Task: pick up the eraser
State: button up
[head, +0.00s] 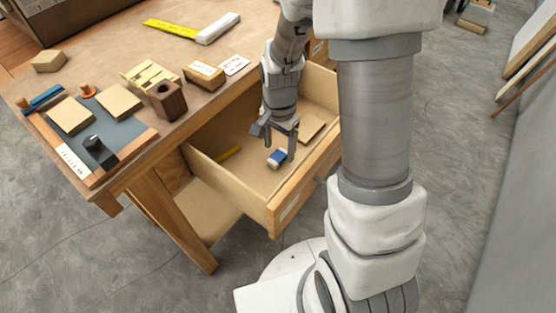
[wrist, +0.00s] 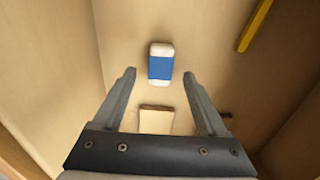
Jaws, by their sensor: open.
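The eraser (head: 277,158) is white with a blue sleeve and lies on the floor of the open drawer (head: 232,181). It also shows in the wrist view (wrist: 160,65), upper centre, just beyond the fingertips and between their lines. My gripper (head: 279,143) is inside the drawer, close above the eraser, pointing down. In the wrist view my gripper (wrist: 160,76) has its two fingers spread wide with nothing between the tips. I cannot tell the exact height of the fingertips over the drawer floor.
The drawer also holds a yellow stick (wrist: 256,25) and a tan block or pad (wrist: 156,120). The drawer walls stand close around my gripper. The workbench (head: 140,60) above carries wooden blocks, a dark cutting mat (head: 92,122) and a yellow ruler (head: 170,27).

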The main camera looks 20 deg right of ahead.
aim_at(279, 154)
notch_tip(279, 154, down, 2)
jog(key=shift+f, duration=0.1)
grip_shut()
jog(key=shift+r, duration=0.2)
notch_tip(279, 154, up, 10)
jog(key=p, duration=0.3)
dwell(0.3)
jog(key=shift+f, duration=0.1)
